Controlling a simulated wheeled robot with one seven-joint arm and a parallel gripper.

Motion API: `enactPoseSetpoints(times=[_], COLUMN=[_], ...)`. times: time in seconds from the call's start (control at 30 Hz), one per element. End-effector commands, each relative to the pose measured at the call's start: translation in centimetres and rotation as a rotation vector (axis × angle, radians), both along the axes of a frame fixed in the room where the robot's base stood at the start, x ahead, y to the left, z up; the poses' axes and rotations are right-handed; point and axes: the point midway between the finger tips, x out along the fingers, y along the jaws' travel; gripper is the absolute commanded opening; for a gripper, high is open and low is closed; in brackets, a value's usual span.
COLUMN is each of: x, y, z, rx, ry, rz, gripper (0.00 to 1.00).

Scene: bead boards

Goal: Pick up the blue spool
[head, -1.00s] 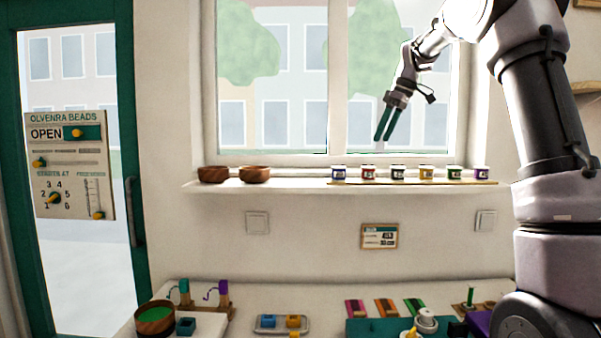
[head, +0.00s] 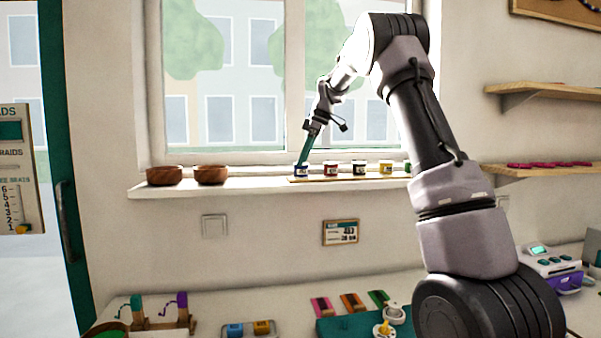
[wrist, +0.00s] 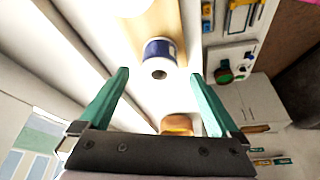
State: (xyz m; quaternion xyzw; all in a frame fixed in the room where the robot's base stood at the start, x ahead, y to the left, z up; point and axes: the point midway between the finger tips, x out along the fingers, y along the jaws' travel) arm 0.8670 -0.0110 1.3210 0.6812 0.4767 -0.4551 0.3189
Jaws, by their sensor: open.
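The blue spool (head: 301,170), with white rims, stands at the left end of a thin wooden strip (head: 345,178) on the window shelf. In the wrist view the blue spool (wrist: 160,49) is upper centre, between the lines of the two green fingers and a little past their tips. My gripper (head: 304,162) is open and empty, its fingers pointing down just at the spool in the head view. The gripper (wrist: 161,74) also shows spread in the wrist view. I cannot tell whether the fingers touch the spool.
A red spool (head: 331,168), a black spool (head: 359,167) and a yellow spool (head: 386,167) stand to the right on the strip. Two wooden bowls (head: 165,175) (head: 210,174) sit left on the shelf (head: 250,184). The window is close behind.

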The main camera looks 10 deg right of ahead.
Motion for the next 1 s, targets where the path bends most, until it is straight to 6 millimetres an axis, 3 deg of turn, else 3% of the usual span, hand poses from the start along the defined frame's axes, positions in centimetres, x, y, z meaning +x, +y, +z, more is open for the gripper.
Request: enactPoseSetpoints(times=[0.2, 0.47, 0.5, 0.73, 1.0], x=[0.4, 0.5, 0.5, 0.5, 0.5], y=[1.0, 1.1, 1.1, 1.1, 1.0], z=[-2.7, -3.1, -3.1, -3.1, -2.7], rx=[-0.001, 0.000, 0.000, 0.000, 0.000], ry=[0.001, 0.000, 0.000, 0.000, -0.002], rz=[0.001, 0.000, 0.000, 0.000, 0.001], gripper=[0.98, 0.98, 0.94, 0.06, 0.05])
